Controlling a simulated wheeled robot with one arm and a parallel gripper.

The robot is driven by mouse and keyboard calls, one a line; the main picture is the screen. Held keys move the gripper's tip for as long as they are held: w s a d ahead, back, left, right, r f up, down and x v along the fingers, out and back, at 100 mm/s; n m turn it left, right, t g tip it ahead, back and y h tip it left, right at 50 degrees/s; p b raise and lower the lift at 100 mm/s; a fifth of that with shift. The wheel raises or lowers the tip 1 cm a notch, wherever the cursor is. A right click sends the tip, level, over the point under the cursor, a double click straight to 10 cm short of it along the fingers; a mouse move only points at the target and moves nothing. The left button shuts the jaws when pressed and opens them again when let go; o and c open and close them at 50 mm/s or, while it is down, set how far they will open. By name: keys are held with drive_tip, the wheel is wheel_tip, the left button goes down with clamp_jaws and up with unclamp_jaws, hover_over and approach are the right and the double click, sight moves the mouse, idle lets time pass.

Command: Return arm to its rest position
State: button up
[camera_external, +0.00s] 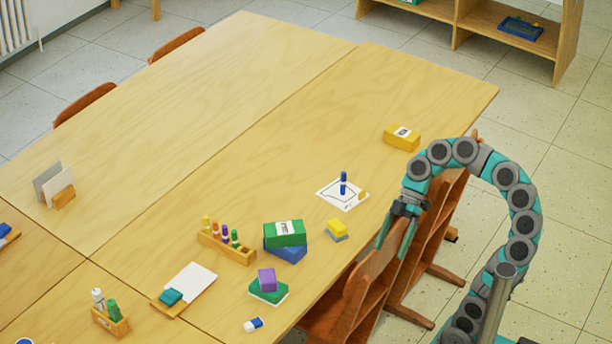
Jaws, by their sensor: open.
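My gripper (394,240) is open and empty, pointing down just off the right edge of the wooden table (225,97). My arm (510,174) arches up from the lower right and bends over toward the table edge. The gripper hangs over the chairs, with its fingers apart. A blue marker (343,183) stands upright on a white sheet (330,195) to the left of the gripper, apart from it.
A yellow box (402,139) lies near the table's right edge. Wooden chairs (352,302) stand below the gripper. The table's far part is clear.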

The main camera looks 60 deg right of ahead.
drive_tip(key=s+d+f+m+h, duration=0.2)
drive_tip(key=s+f+m, duration=0.1)
drive_tip(key=f, duration=0.4)
drive_tip(key=s+d+f+m+g+h+b, duration=0.1)
drive_tip(key=s+d+f+m+h, duration=0.2)
drive_tip(key=f, duration=0.4)
drive_tip(key=s+d+f+m+h, duration=0.3)
drive_tip(key=f+m, duration=0.3)
drive_tip(key=f, duration=0.2)
drive_tip(key=shift+s+d+m, duration=0.15)
drive_tip(key=shift+s+m, duration=0.15)
drive_tip(key=shift+s, duration=0.35)
drive_tip(key=shift+f, duration=0.1)
